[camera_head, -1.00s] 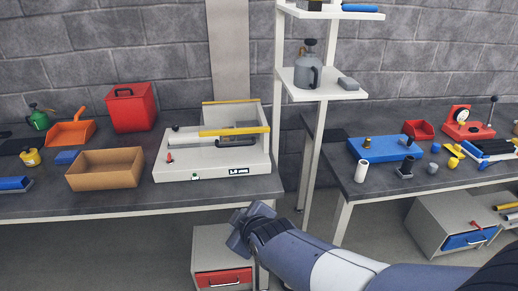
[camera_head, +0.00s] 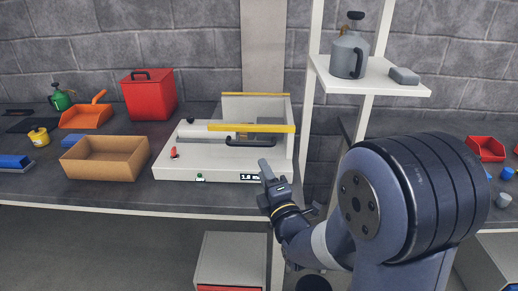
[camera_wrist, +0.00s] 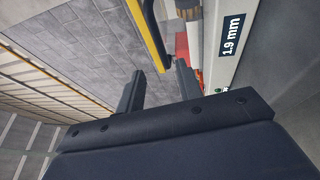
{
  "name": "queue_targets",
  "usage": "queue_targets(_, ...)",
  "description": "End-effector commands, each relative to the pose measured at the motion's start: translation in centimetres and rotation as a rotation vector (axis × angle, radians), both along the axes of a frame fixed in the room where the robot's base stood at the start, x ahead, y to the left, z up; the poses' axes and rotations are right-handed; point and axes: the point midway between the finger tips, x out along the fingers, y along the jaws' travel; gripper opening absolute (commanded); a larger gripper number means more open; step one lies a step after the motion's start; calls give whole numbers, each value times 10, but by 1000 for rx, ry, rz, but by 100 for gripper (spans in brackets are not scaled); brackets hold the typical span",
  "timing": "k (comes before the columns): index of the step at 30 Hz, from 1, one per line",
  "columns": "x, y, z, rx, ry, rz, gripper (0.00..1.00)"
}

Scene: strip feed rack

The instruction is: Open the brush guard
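The white machine (camera_head: 222,174) stands on the left bench. A yellow-edged bar (camera_head: 252,128), which looks like the brush guard, lies across its upper right part, with a black handle (camera_head: 250,142) on its front. In the wrist view the yellow edge (camera_wrist: 146,38) and black handle (camera_wrist: 153,22) show ahead of my fingers. My gripper (camera_head: 268,176) is in front of the machine's right front corner, apart from the handle. In the wrist view my gripper (camera_wrist: 160,86) has its two fingers apart with nothing between them.
An open cardboard box (camera_head: 104,160) sits left of the machine, with a red bin (camera_head: 148,98) behind. A shelf post (camera_head: 308,105) rises on the right, its shelf (camera_head: 375,84) bearing a grey can (camera_head: 348,55). The machine's front carries a small display (camera_head: 250,177).

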Motion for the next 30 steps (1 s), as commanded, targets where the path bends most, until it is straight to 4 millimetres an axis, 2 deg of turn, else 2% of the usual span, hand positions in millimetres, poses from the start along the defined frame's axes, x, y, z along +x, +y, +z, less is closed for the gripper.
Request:
queue_targets(9, 52, 20, 12, 2, 2, 0, 34)
queue_targets(15, 77, 29, 17, 2, 3, -1, 34)
queue_targets(21, 88, 33, 18, 2, 4, -1, 34)
queue_targets(30, 89, 34, 18, 2, 4, -1, 33)
